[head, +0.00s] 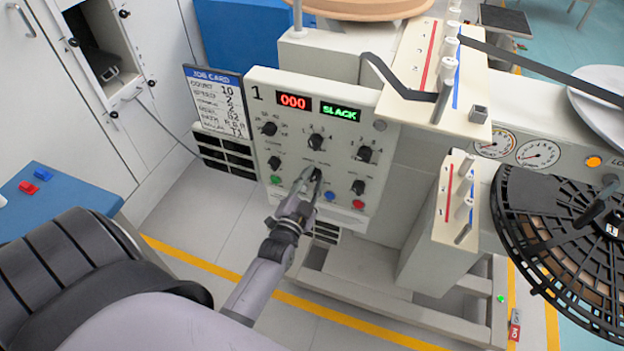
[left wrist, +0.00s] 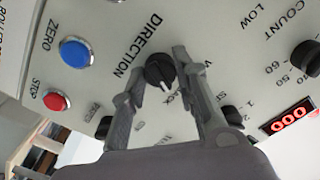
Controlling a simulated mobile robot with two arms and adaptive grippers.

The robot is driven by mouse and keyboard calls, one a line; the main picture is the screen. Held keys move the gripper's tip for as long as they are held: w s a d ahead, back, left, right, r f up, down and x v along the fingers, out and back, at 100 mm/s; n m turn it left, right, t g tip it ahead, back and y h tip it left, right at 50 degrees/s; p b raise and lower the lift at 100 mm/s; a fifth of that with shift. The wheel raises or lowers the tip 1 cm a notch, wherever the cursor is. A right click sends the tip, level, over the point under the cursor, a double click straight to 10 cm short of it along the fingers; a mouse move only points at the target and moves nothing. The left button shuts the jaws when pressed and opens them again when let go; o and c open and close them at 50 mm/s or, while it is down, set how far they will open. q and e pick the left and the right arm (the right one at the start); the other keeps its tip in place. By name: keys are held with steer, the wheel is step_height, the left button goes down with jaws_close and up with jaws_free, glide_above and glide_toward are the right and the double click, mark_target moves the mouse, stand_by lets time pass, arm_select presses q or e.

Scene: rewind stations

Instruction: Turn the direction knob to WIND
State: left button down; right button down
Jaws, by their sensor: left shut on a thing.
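The direction knob (left wrist: 160,70) is a round black knob on the light panel, beside the word DIRECTION in the left wrist view. Its white pointer mark faces the bottom of that view. Labels near it are partly hidden by my fingers, so I cannot read its setting. My left gripper (left wrist: 172,85) has a finger on each side of the knob and is shut on it. In the head view my left gripper (head: 309,177) reaches the panel's middle, where the knob (head: 317,174) is partly covered. My right gripper is not in view.
The control panel (head: 334,108) has a red 000 display (head: 293,101) and a green SLACK display (head: 340,111). Other black knobs surround the direction knob. Blue ZERO (left wrist: 76,53) and red STOP (left wrist: 57,100) buttons are close by. A job card (head: 217,105) stands left.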

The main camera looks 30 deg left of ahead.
arm_select(q)
steer(key=n+p, duration=0.1)
steer(key=n, duration=0.9)
steer(key=shift+p, duration=0.35)
stand_by(0.4)
steer(key=c, duration=1.2)
jaws_free()
steer(key=shift+c, duration=0.2)
steer(key=shift+s, duration=0.15)
steer(key=v, duration=1.1)
steer(key=shift+s, duration=0.35)
